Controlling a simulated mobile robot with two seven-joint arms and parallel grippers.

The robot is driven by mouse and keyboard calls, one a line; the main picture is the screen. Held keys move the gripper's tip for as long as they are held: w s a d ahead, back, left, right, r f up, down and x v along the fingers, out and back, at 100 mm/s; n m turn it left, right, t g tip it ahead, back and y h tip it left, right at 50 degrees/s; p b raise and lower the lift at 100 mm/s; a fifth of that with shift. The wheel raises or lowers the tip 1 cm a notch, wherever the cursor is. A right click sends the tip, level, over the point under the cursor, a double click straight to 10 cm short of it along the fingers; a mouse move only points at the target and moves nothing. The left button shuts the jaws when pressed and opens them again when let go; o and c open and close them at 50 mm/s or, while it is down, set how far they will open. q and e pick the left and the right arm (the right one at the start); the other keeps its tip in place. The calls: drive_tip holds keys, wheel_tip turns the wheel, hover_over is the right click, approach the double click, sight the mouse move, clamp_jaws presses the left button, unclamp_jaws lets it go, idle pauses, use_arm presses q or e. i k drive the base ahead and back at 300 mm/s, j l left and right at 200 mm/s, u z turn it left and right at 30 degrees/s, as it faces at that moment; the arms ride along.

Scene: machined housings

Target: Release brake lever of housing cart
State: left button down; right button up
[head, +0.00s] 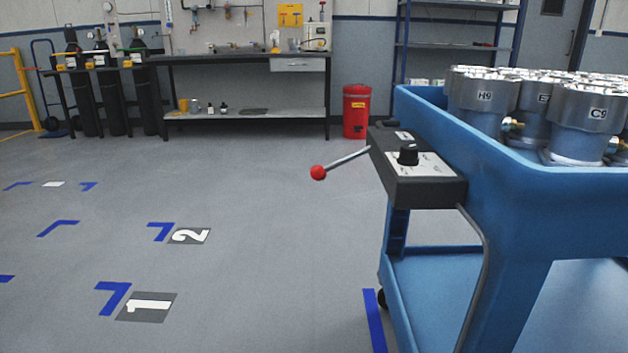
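The blue housing cart (480,195) stands at the right of the head view and runs out of the picture there. A dark control box (425,187) with a black knob (408,154) is fixed to its left end. The brake lever (347,159) is a thin metal rod with a red ball (318,173) at its tip. It sticks out from the box to the left and slopes slightly down toward the ball. Several metal housings (483,104) with labels such as H9 and C9 sit on the cart's top. Neither of my grippers is in view.
The grey floor left of the cart is open, with blue corner marks and numbered plates 1 (147,307) and 2 (190,236). A workbench (245,62), a red bin (356,111), gas cylinders (113,95) and a shelf rack (450,47) stand along the back wall.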

sight(318, 173)
drive_tip(key=i+j+u, duration=0.25)
drive_tip(key=i, duration=0.2)
drive_tip(key=i+j+u, duration=0.2)
drive_tip(key=i, duration=0.3)
